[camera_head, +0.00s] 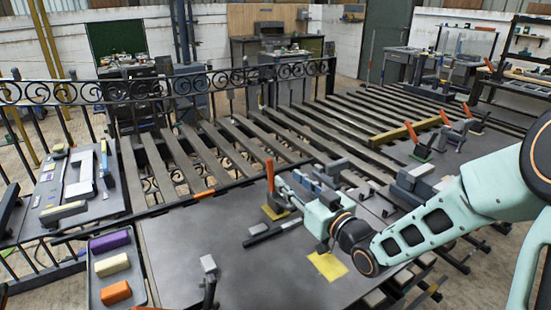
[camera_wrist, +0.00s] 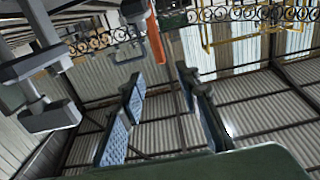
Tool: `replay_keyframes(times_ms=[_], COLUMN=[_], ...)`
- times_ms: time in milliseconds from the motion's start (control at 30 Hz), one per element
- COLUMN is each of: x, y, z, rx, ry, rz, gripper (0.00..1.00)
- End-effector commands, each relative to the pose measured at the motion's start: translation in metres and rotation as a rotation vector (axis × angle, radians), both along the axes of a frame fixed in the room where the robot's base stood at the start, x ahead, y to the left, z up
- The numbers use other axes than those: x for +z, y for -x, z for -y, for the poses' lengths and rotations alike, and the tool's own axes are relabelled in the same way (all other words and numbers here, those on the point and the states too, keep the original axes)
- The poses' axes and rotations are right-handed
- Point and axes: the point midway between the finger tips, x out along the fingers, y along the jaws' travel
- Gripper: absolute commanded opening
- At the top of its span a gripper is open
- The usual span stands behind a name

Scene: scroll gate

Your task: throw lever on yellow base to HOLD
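An orange-red lever (camera_head: 270,175) stands nearly upright on a small yellow base (camera_head: 275,212) on the dark table. My gripper (camera_head: 290,188) is just to the right of this lever in the head view. In the wrist view, my gripper's two blue-padded fingers (camera_wrist: 163,100) are well apart with nothing between them. An orange-red bar, seemingly the same lever (camera_wrist: 155,42), shows beyond the fingertips. I cannot tell whether a finger touches it. A flat yellow patch (camera_head: 327,265) lies on the table below my wrist. No HOLD marking is readable.
Other red levers (camera_head: 412,131) stand at the back right. A tray (camera_head: 95,285) with purple, cream and orange blocks is at the front left. Grey blocks (camera_head: 415,177) and a dark bar (camera_head: 272,233) lie near my gripper. The left table area is mostly clear.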

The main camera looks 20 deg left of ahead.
Motion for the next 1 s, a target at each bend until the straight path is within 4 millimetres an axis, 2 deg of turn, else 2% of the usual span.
replay_keyframes(times_ms=[233, 700, 1000], x=[0.0, 0.001, 0.0], y=[-0.009, -0.06, -0.069], z=[-0.013, -0.073, -0.083], rx=[0.006, 0.004, 0.004], ry=[-0.003, -0.002, -0.001], rz=[-0.002, -0.001, -0.002], gripper=[0.3, 0.3, 0.3])
